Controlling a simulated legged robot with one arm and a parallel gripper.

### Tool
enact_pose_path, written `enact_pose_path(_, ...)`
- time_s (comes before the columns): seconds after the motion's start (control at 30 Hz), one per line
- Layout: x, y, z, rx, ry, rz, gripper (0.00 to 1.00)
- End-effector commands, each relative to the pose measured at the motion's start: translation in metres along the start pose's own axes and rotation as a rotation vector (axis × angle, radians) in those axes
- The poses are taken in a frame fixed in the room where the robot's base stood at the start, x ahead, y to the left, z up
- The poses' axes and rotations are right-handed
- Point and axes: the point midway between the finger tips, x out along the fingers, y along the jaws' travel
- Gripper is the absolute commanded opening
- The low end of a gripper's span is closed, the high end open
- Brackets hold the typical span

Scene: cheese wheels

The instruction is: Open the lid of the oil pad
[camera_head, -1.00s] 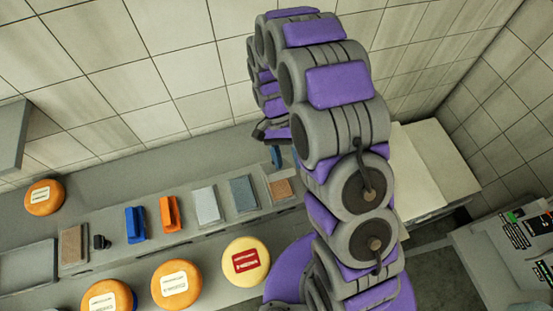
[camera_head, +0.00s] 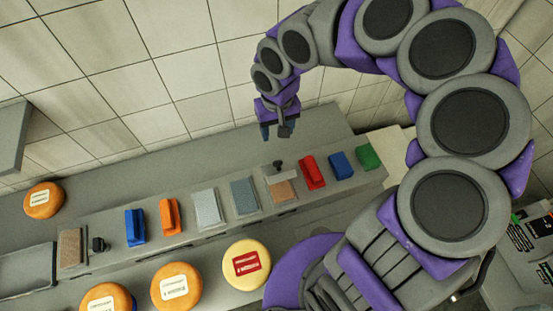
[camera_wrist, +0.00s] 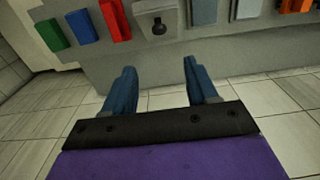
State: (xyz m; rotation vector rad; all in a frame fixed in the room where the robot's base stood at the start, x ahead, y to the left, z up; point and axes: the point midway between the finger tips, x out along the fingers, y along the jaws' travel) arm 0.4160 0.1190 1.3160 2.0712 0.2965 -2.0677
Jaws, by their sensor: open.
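A brown pad (camera_head: 284,190) with a pale grey plate and a black knob (camera_head: 278,165) at its back edge sits on the grey ledge. The knob also shows in the wrist view (camera_wrist: 158,26), at the top middle. I cannot tell for sure whether this is the oil pad; another brown pad (camera_head: 71,247) lies far left with a dark knob (camera_head: 98,244) beside it. My gripper (camera_head: 277,131) is open and empty, behind and above the right-hand knob, apart from it. In the wrist view my two blue fingers (camera_wrist: 160,68) stand apart, below the knob in the picture.
Red (camera_head: 312,172), blue (camera_head: 342,164) and green (camera_head: 368,156) blocks stand right of the knobbed pad. Grey pads (camera_head: 206,208) and an orange block (camera_head: 169,215) stand left. Cheese wheels (camera_head: 246,264) lie in front. The tiled wall (camera_head: 205,95) rises behind.

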Motion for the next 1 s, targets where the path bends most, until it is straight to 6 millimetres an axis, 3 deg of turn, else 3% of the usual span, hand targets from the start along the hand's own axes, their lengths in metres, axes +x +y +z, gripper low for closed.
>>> enact_pose_path(0.5, 0.083, 0.001, 0.002, 0.003, -0.007, 0.002, 0.58)
enact_pose_path(1.0, 0.152, 0.002, 0.003, 0.004, -0.007, 0.004, 0.58)
